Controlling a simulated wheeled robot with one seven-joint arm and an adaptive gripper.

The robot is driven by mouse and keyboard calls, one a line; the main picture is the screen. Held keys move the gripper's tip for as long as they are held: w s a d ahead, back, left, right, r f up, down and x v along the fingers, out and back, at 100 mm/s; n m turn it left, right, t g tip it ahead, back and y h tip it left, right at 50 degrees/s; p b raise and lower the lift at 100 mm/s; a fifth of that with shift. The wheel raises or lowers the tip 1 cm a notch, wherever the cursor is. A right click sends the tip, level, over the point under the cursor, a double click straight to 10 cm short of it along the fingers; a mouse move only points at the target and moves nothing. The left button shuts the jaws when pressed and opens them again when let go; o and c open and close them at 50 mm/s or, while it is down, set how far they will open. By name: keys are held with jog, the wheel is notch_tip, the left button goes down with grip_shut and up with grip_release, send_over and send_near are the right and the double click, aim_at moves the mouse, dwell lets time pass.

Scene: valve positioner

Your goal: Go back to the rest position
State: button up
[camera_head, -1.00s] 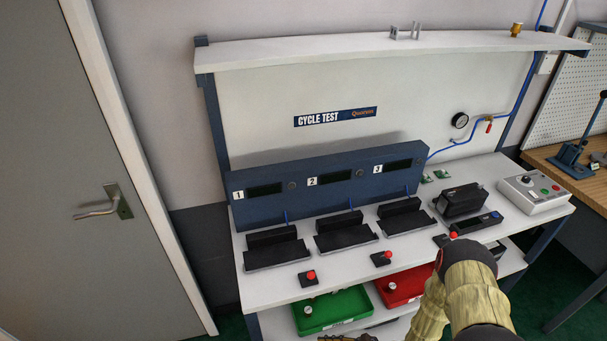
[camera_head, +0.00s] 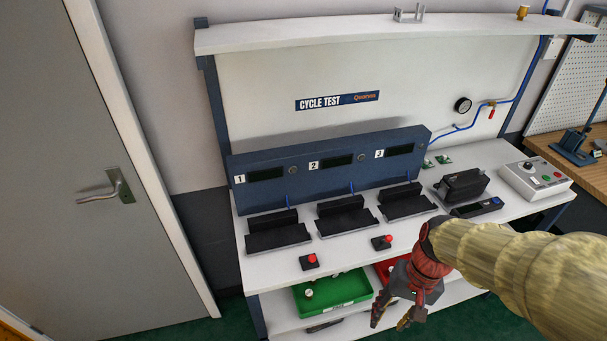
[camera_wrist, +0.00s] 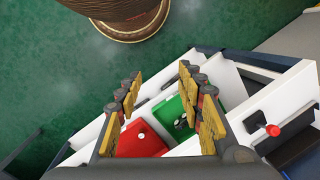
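The bench (camera_head: 265,262) carries three black fixtures under the numbered displays. A black valve positioner (camera_head: 462,187) stands on the bench top at the right, clear of my gripper.
A green tray (camera_head: 345,290) and a red tray (camera_head: 384,268) sit on the lower shelf, partly hidden by my arm. A control box (camera_head: 535,182) is at the right. Green floor (camera_wrist: 50,70) lies open before the bench.

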notch_tip(320, 180, up, 17)
jog(key=s+n+t+h, duration=0.2)
jog(key=n+t, duration=0.1)
jog(key=t, duration=0.3)
jog(key=shift+s+a+t, duration=0.15)
jog(key=shift+a+t, duration=0.1)
jog(key=shift+t, duration=0.05)
jog(key=shift+r, duration=0.1)
